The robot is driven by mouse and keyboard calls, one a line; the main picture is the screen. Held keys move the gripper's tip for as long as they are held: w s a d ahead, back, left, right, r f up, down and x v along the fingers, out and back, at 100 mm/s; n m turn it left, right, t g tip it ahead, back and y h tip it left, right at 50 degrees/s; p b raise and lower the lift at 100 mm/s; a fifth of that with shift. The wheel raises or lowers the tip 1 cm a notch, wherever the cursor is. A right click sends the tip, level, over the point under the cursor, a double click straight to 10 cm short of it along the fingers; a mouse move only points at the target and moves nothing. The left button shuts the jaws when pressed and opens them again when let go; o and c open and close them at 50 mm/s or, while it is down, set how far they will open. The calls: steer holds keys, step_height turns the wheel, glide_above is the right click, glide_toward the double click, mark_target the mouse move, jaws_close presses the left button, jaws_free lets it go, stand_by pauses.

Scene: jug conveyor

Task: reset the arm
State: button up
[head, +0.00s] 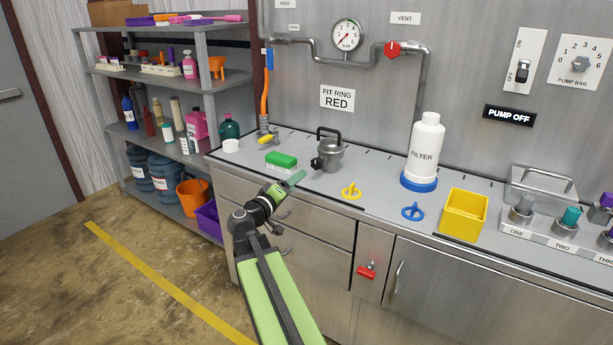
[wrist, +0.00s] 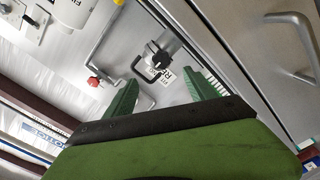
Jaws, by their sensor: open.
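My arm reaches up from the bottom of the head view, and my gripper (head: 293,181) is just in front of the counter edge, below the green sponge and the metal jug. In the wrist view my gripper (wrist: 163,88) shows two green fingers spread apart with nothing between them. The metal jug (head: 328,157) with a black handle stands upright on the counter, apart from my gripper. It also seems to show in the wrist view (wrist: 157,61), beyond the fingers.
A green sponge (head: 281,159), yellow ring (head: 351,191), blue ring (head: 413,212), white filter bottle (head: 426,145) and yellow box (head: 462,213) are on the counter (head: 380,188). A red drain valve (head: 367,270) sticks out of the front. The floor (head: 110,285) at left is clear.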

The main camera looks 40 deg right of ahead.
steer(key=v, duration=0.3)
stand_by(0.5)
steer(key=w+a+f+n+t+y, duration=0.1)
steer(key=w+a+t, duration=0.1)
steer(key=w+a, duration=0.35)
steer(key=s+a+f+n+g+y, duration=0.1)
steer(key=s+a+f+g+y, duration=0.15)
steer(key=a+f+y, duration=0.75)
steer(key=s+a+f+g+y, duration=0.2)
steer(key=s+a+f+y, duration=0.15)
steer(key=a+f, duration=1.1)
steer(key=s+a+r+n+g+y, duration=0.1)
steer(key=s+a, duration=0.1)
steer(key=a, duration=0.3)
steer(key=s+a+r+n+y, duration=0.1)
steer(key=s+a+y, duration=0.1)
steer(key=a, duration=0.3)
step_height(320, 180, up, 12)
steer(key=a+p, duration=0.1)
steer(key=p, duration=1.1)
steer(key=shift+s+r+n+p, duration=0.2)
steer(key=shift+s+n+p, duration=0.05)
steer(key=shift+n+p, duration=0.1)
